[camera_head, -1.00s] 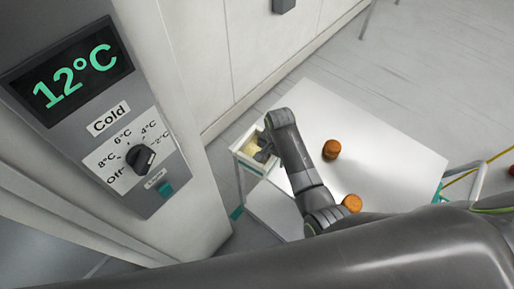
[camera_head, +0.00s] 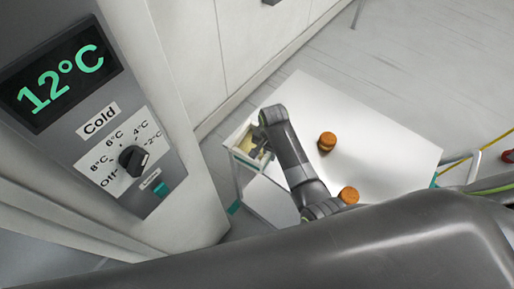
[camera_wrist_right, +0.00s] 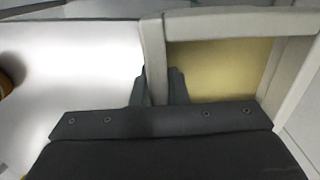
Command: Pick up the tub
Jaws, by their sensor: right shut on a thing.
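The tub (camera_head: 242,159) is a pale, open, box-like container with a yellowish inside, at the left end of the white table in the head view. In the right wrist view its pale rim (camera_wrist_right: 215,23) frames the yellowish inside. My right gripper (camera_wrist_right: 157,88) is shut on one wall of the tub, with one finger on each side of that wall. In the head view this gripper (camera_head: 259,143) is at the tub's right side and hides part of it. I cannot tell whether the tub is clear of the table. My left gripper is not in view.
The white table (camera_head: 385,150) carries two orange-brown round things, one near the middle (camera_head: 327,141) and one beside my right arm (camera_head: 349,195). A grey control panel (camera_head: 95,120) reading 12°C stands at the left. The table's right part is clear.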

